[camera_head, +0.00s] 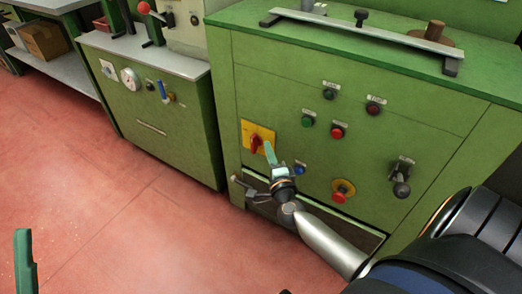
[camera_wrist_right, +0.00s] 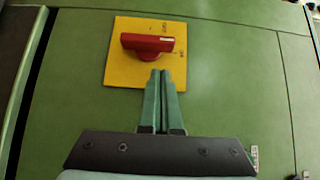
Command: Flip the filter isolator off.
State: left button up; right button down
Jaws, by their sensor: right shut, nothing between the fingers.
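The filter isolator (camera_head: 257,144) appears to be the red rotary handle on a yellow square plate (camera_wrist_right: 118,72), on the front of the green cabinet. In the right wrist view the red handle (camera_wrist_right: 147,43) lies level across the picture. Small dark marks beside it are too small to read. My right gripper (camera_head: 268,147) is shut and empty. Its teal fingertips (camera_wrist_right: 160,74) lie together just below the handle's hub, over the plate; I cannot tell whether they touch. A green upright piece (camera_head: 24,262) at the lower left looks like a finger of my left gripper; its opening is hidden.
Right of the isolator are green and red push buttons (camera_head: 337,131), a blue button (camera_head: 299,169), a red stop button on yellow (camera_head: 342,190) and a black lever (camera_head: 401,182). A smaller green cabinet (camera_head: 150,110) stands left. Red floor (camera_head: 110,210) is clear in front.

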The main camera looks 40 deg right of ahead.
aim_at(255, 143)
jog(key=shift+w+a, duration=0.3)
jog(key=shift+w, duration=0.3)
jog(key=shift+w+a, duration=0.25)
jog(key=shift+w, duration=0.35)
